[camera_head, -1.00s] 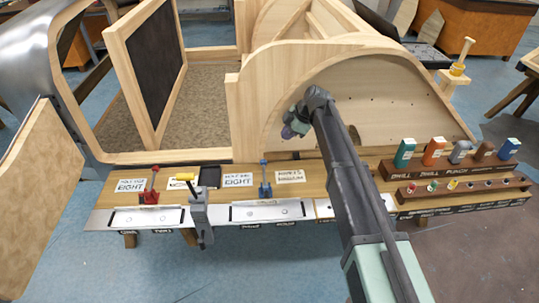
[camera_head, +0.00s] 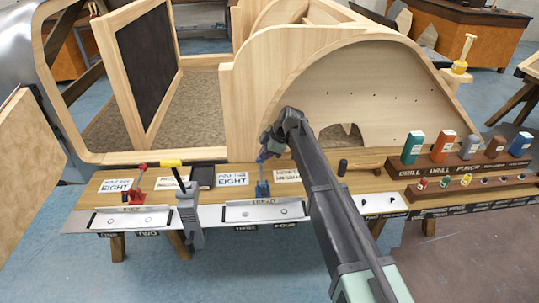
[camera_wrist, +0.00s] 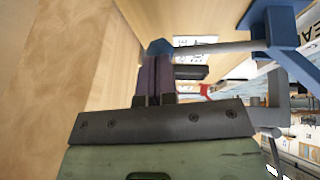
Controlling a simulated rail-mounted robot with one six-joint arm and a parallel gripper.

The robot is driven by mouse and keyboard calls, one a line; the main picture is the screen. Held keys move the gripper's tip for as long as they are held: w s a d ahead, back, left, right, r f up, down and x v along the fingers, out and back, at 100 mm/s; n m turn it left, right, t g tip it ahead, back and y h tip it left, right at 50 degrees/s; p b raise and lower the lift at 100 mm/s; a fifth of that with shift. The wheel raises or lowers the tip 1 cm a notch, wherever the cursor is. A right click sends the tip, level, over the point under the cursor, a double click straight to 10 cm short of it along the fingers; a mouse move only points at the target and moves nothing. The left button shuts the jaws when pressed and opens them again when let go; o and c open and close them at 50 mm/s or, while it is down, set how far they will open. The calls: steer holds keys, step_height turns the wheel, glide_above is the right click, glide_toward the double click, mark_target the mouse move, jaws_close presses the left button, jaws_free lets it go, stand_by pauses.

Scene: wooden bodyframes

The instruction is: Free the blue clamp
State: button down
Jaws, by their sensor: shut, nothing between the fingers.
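The blue clamp (camera_head: 263,187) stands upright on the workbench, at the back of a metal plate. In the wrist view, the blue clamp (camera_wrist: 284,32) is at the upper right, and its grey lever runs left to a blue tip (camera_wrist: 159,47). My gripper (camera_head: 268,151) is at the top of this clamp. In the wrist view, my gripper's dark fingers (camera_wrist: 154,72) are shut and empty, right at the blue tip. I cannot tell whether they touch it. The clamp's jaw end is not clear.
A red clamp (camera_head: 138,192) and a yellow-handled clamp (camera_head: 188,205) stand left along the bench. The wooden bodyframe (camera_head: 244,110) rises close behind my gripper. A rack of coloured drill boxes (camera_head: 411,148) and a dark-handled mallet-like tool (camera_head: 343,167) are to the right.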

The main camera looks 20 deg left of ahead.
steer(key=shift+r, duration=0.1)
steer(key=shift+a+f+b, duration=0.1)
steer(key=shift+f+b, duration=0.6)
steer(key=shift+f, duration=0.05)
steer(key=shift+r, duration=0.2)
steer(key=shift+r+p, duration=0.4)
steer(key=shift+p, duration=0.05)
steer(key=p+v, duration=1.2)
steer(key=v, duration=0.1)
steer(key=shift+w+d+r, duration=0.2)
steer(key=shift+w+d, duration=0.05)
steer(key=shift+d, duration=0.1)
